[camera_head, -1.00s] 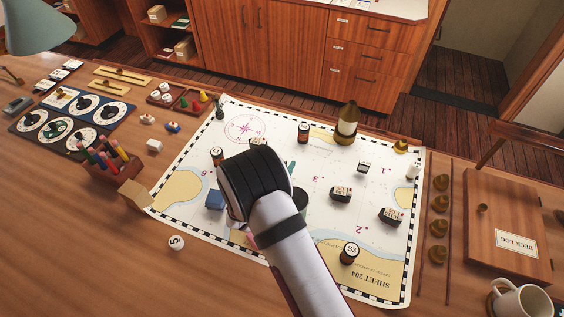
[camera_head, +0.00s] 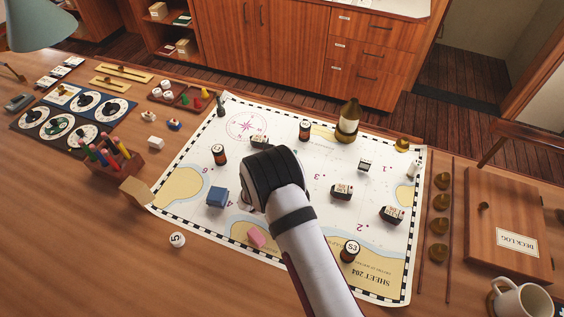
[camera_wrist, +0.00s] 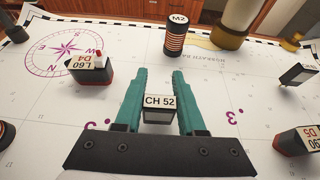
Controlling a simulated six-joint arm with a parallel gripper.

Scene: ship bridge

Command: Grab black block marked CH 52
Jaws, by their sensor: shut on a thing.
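The black block marked CH 52 (camera_wrist: 158,108) has a white label on top and shows in the wrist view, low between the two teal fingers of my gripper (camera_wrist: 160,73). The fingers are shut on it, one on each side. The chart lies below, but I cannot tell whether the block touches it. In the head view my arm's dark wrist covers the fingers and the block.
In the wrist view a ship-like block (camera_wrist: 93,72) stands left and an M2 cylinder (camera_wrist: 176,40) ahead.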

